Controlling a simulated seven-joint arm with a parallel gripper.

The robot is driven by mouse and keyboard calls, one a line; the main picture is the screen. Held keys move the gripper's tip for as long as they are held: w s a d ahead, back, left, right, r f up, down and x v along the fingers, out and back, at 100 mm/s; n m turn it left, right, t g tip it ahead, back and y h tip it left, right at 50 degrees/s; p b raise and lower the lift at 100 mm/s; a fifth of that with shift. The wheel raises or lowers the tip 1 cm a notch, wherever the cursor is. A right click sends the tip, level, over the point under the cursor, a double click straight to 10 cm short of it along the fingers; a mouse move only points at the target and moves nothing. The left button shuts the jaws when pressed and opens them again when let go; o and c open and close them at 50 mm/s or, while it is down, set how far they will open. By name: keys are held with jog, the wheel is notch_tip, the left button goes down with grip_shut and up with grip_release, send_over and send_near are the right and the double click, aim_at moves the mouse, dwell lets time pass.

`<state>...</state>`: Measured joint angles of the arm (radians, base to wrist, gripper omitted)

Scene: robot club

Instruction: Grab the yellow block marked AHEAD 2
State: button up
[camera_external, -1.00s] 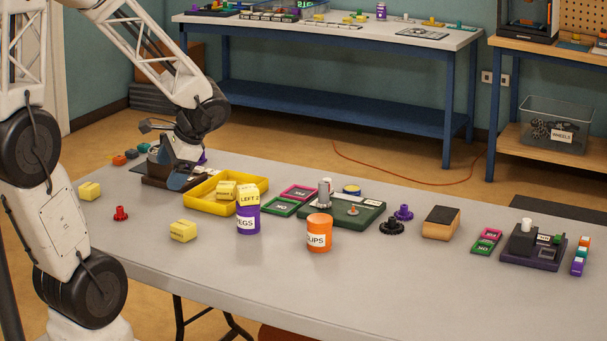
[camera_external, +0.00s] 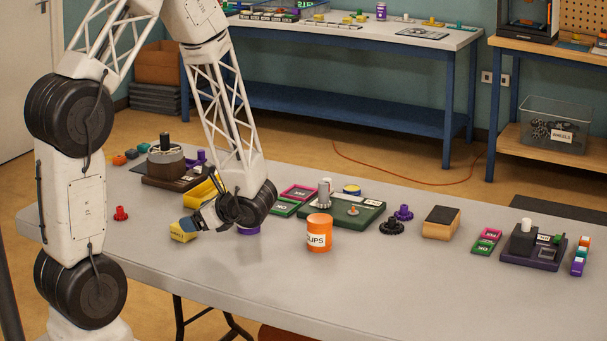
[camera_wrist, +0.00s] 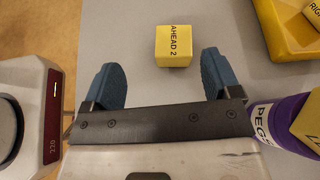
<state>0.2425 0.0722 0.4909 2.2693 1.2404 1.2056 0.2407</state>
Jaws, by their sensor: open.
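The yellow block marked AHEAD 2 (camera_wrist: 173,46) lies on the grey table, its label readable in the wrist view. It sits just beyond my fingertips, centred a little right of the middle of the gap. In the external view the block (camera_external: 182,231) shows at the tip of my gripper (camera_external: 197,222), partly covered by it. My gripper (camera_wrist: 161,76) is open, its two blue fingers apart with nothing between them. It points down towards the table; its exact height above the table is hard to tell.
The purple PEGS can (camera_wrist: 265,118), with a yellow block (camera_wrist: 311,122) on top, stands close to my right finger. The yellow tray (camera_wrist: 270,38) is at upper right, holding a block marked RIGHT. An orange can (camera_external: 319,234) stands further right.

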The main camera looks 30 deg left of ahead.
jog(key=shift+w+d+f+m+t+y, duration=0.1)
jog(key=shift+w+f+m+t, duration=0.15)
jog(key=shift+f, duration=0.2)
jog(key=shift+w+d+f+m+t+y, duration=0.1)
jog(key=shift+f+m+t, duration=0.05)
jog(key=shift+f+m, duration=0.25)
jog(key=shift+w+d+f+m+t+y, duration=0.1)
jog(key=shift+w+f+m+t, duration=0.15)
jog(key=shift+f, duration=0.25)
jog(key=shift+a, duration=0.1)
jog(key=shift+x, duration=1.2)
jog(key=shift+a, duration=0.1)
jog(key=shift+x, duration=2.5)
jog(key=shift+c, duration=0.2)
jog(key=c, duration=1)
jog(key=shift+r, duration=0.15)
